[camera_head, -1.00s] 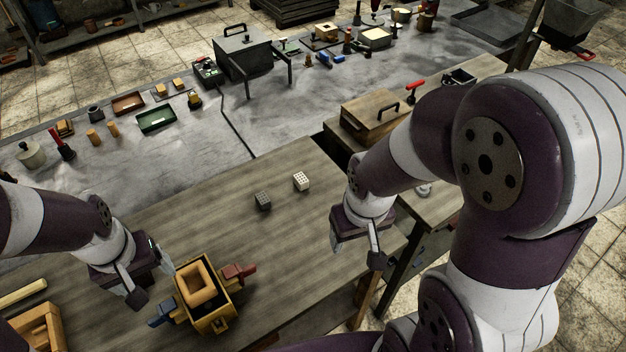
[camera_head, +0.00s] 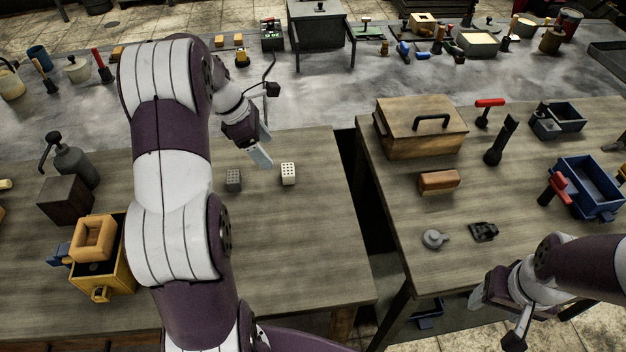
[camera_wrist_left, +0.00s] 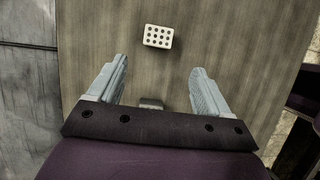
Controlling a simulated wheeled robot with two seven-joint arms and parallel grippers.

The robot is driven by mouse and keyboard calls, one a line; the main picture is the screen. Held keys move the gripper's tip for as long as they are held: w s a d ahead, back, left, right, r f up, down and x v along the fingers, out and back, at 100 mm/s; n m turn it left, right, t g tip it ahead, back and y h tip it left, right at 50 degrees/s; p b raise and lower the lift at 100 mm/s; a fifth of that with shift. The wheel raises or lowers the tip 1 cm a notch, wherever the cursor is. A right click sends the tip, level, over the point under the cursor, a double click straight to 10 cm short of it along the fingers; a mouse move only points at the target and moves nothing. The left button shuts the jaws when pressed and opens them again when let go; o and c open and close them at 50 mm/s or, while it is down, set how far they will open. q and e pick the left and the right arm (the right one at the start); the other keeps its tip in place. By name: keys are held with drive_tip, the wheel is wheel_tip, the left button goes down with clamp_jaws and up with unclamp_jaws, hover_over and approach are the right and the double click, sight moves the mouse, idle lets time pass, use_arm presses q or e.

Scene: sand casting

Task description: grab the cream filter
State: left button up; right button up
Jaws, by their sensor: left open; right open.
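The cream filter (camera_head: 288,174) is a small pale block with dark holes, lying on the left wooden table. It also shows in the left wrist view (camera_wrist_left: 158,37), beyond the fingertips and roughly between their lines. A dark grey filter (camera_head: 233,180) lies just left of it; in the left wrist view a grey block (camera_wrist_left: 151,103) shows partly behind the gripper body. My left gripper (camera_head: 262,148) is open and empty, above the table and behind the filters; its fingers also show in the left wrist view (camera_wrist_left: 158,80). My right gripper (camera_head: 496,318) is open at the lower right, away from the filters.
A yellow box (camera_head: 118,272) with a tan ring-shaped piece stands at the left. A gap separates this table from the right one, which holds a wooden case (camera_head: 420,127), a brown block (camera_head: 439,181) and a blue box (camera_head: 590,190). Wood around the filters is clear.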

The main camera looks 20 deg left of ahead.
sight(285, 169)
use_arm(q)
drive_tip(key=x, duration=0.3)
drive_tip(key=p+x, duration=0.1)
drive_tip(key=x, duration=0.6)
drive_tip(key=shift+w+d, duration=0.15)
drive_tip(key=shift+w, duration=0.25)
drive_tip(key=c, duration=1)
